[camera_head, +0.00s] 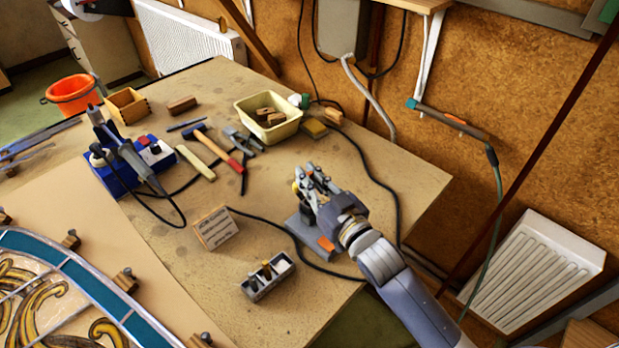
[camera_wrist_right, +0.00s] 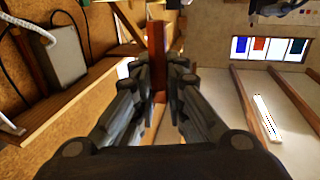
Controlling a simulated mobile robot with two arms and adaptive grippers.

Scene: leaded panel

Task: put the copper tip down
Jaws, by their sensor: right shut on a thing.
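My right gripper (camera_head: 308,172) is above the right part of the workbench, fingers pointing away toward the back. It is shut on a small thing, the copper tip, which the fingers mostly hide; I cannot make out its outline. In the right wrist view the gripper (camera_wrist_right: 166,76) shows two dark fingers close together, with a red-brown upright strip between and beyond them. A small grey tray (camera_head: 254,297) with upright tips in it stands on the bench, left of and nearer than the gripper. My left gripper is not in view.
A grey block with an orange part (camera_head: 325,243) lies just below the gripper. A lettered block (camera_head: 214,229), a cream bin (camera_head: 287,133), a hammer (camera_head: 215,147) and a blue soldering station (camera_head: 117,181) are on the bench. A dark cable crosses it. The leaded panel (camera_head: 95,285) lies front left.

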